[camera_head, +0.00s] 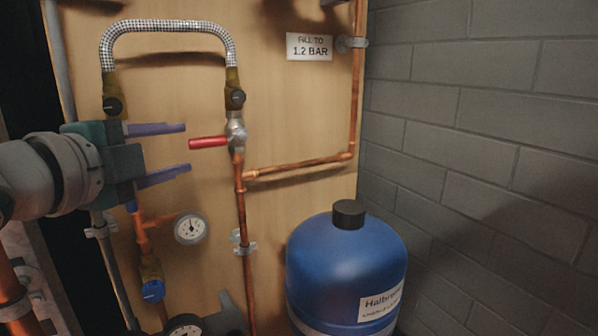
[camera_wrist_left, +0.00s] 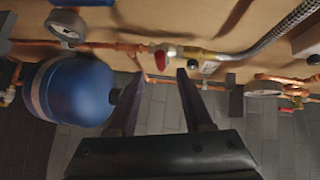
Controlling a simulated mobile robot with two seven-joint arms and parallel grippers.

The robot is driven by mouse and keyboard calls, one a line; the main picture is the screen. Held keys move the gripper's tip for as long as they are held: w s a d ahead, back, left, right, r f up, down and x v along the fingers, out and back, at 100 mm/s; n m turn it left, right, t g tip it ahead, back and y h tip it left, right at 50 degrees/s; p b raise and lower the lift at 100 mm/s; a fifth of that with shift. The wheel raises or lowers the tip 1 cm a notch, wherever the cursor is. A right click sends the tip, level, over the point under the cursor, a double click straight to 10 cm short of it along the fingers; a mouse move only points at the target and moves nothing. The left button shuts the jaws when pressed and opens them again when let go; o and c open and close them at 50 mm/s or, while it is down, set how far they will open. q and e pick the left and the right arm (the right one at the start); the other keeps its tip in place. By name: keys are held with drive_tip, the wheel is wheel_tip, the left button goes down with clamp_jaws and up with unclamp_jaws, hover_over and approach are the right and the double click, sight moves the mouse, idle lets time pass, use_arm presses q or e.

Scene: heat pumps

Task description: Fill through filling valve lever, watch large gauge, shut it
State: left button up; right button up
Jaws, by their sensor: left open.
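The filling valve lever (camera_head: 208,142) is red and points left, roughly level, from a silver valve body (camera_head: 236,133) on the copper pipe. My left gripper (camera_head: 187,148) is open, its two purple fingers pointing right. The lever's free end appears at the gap between the fingertips, and nothing is gripped. In the left wrist view the red lever (camera_wrist_left: 160,59) shows just past the open fingertips (camera_wrist_left: 160,76). A round white gauge (camera_head: 191,228) hangs below the gripper. Another gauge (camera_head: 184,328) is cut off at the bottom edge. Their readings are too small to tell. My right gripper is not seen.
A braided hose (camera_head: 168,25) arches above between two brass valves with black knobs. A "FILL TO 1.2 BAR" sign (camera_head: 310,46) is on the wooden board. A blue vessel (camera_head: 345,262) stands lower right before a grey block wall (camera_head: 480,130). Copper pipes run beside the lever.

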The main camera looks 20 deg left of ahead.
sight(200, 144)
use_arm(q)
drive_tip(key=shift+w, duration=0.3)
drive_tip(key=shift+w+a+f+b, duration=0.1)
drive_tip(key=shift+w+f, duration=0.05)
drive_tip(key=shift+w, duration=1)
drive_tip(key=shift+w+a+f+b, duration=0.1)
drive_tip(key=shift+w+f+b, duration=0.1)
drive_tip(key=shift+w, duration=0.9)
drive_tip(key=shift+w+a+f+b, duration=0.1)
drive_tip(key=shift+w+f, duration=0.05)
drive_tip(key=shift+w, duration=1)
clamp_jaws()
